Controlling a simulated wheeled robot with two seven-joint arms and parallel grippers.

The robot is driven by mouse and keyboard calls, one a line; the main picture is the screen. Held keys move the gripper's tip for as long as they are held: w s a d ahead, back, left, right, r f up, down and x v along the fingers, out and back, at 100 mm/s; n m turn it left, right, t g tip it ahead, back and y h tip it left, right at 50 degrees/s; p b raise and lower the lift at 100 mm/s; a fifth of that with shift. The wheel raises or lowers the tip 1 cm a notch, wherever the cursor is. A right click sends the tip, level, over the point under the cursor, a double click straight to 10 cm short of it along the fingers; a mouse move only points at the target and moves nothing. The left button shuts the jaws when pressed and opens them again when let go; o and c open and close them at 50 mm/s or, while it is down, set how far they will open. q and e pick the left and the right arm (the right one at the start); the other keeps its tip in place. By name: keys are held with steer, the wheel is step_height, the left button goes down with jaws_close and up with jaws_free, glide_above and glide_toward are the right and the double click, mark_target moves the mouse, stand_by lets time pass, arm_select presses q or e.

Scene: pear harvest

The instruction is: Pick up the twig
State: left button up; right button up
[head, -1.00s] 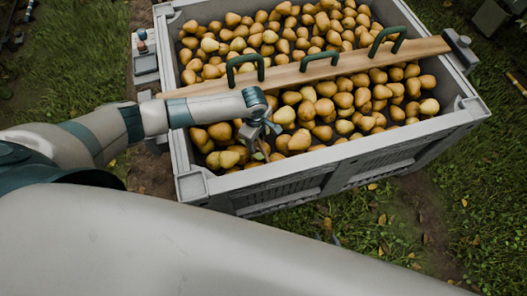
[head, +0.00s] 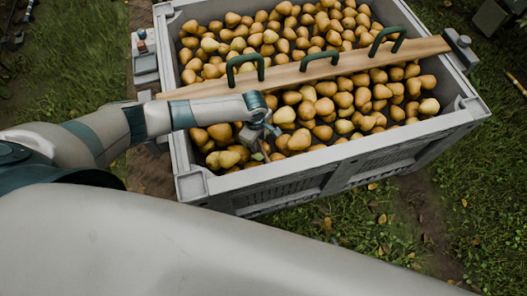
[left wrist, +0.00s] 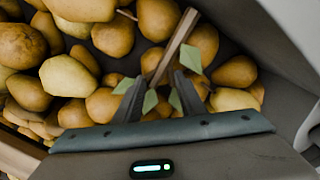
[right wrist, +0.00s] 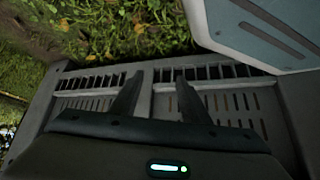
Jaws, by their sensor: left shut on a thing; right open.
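The twig (left wrist: 176,44) is a brown stick with several green leaves. In the left wrist view it runs up and to the right from between the fingers of my left gripper (left wrist: 160,88), which is shut on it. In the head view my left gripper (head: 262,138) is low over the pears near the bin's front-left corner, and a bit of the twig (head: 265,152) shows below it. My right gripper (right wrist: 158,98) is open and empty, in front of the bin's slatted outer wall in the right wrist view. I cannot make it out in the head view.
The grey bin (head: 330,158) is full of yellow-brown pears (head: 320,100). A wooden plank (head: 310,73) with green handles (head: 320,58) lies across the bin behind my left gripper. Bin walls rise close to the left gripper. Grass (head: 370,225) lies in front.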

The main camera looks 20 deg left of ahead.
arm_select(q)
steer(key=shift+r, duration=0.45)
step_height(320, 180, up, 17)
arm_select(e)
steer(key=shift+w+a+r+t, duration=0.15)
steer(key=shift+w+r, duration=0.1)
steer(key=shift+w, duration=0.2)
steer(key=shift+w+a+r+t, duration=0.15)
steer(key=shift+w+r, duration=0.1)
steer(key=shift+w, duration=0.2)
steer(key=shift+s, duration=0.1)
